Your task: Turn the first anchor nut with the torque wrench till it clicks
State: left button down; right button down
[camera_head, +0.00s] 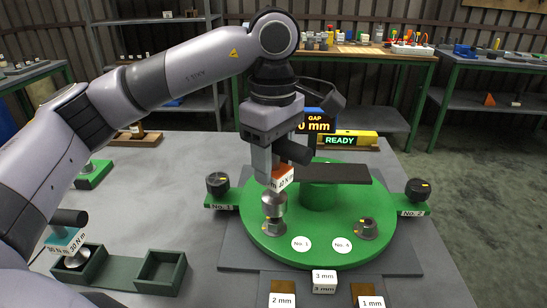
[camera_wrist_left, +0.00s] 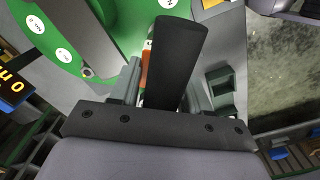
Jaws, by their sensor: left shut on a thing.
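My left gripper (camera_head: 270,160) is shut on the torque wrench (camera_head: 283,178), which has a black handle, an orange block marked 40 N m and a silver socket. The socket stands upright over an anchor nut (camera_head: 272,227) at the front left of the green round base (camera_head: 320,258), beside the label No. 1. It looks to be on the nut, but I cannot tell how far down. A second anchor nut (camera_head: 365,229) is at the front right, beside No. 4. In the left wrist view the black handle (camera_wrist_left: 178,60) lies between the fingers. My right gripper is not in view.
A teal wrench marked 30 N m (camera_head: 66,240) stands at the left by green trays (camera_head: 163,270). Black knobs No. 1 (camera_head: 217,185) and No. 2 (camera_head: 418,190) flank the base. A display reads READY (camera_head: 340,141). Blocks marked 3 mm (camera_head: 324,277), 2 mm and 1 mm lie in front.

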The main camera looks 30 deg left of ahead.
aim_at(274, 183)
pick_arm(q)
jog(key=shift+n, duration=1.1)
jog(key=n, duration=0.4)
jog(key=n+b, duration=0.1)
jog(key=n, duration=0.1)
jog(key=shift+s+f, duration=0.1)
jog(key=shift+f, duration=0.2)
jog(key=n, duration=0.4)
jog(key=shift+f, duration=0.15)
jog(key=n, duration=0.4)
jog(key=shift+d+f+n+b, duration=0.1)
jog(key=shift+n+b, duration=0.2)
jog(key=shift+n, duration=0.1)
jog(key=shift+f+b, duration=0.3)
jog(key=shift+f, duration=0.1)
jog(key=shift+f+b, duration=0.95)
jog(key=shift+f, duration=0.35)
jog(key=shift+m, duration=0.3)
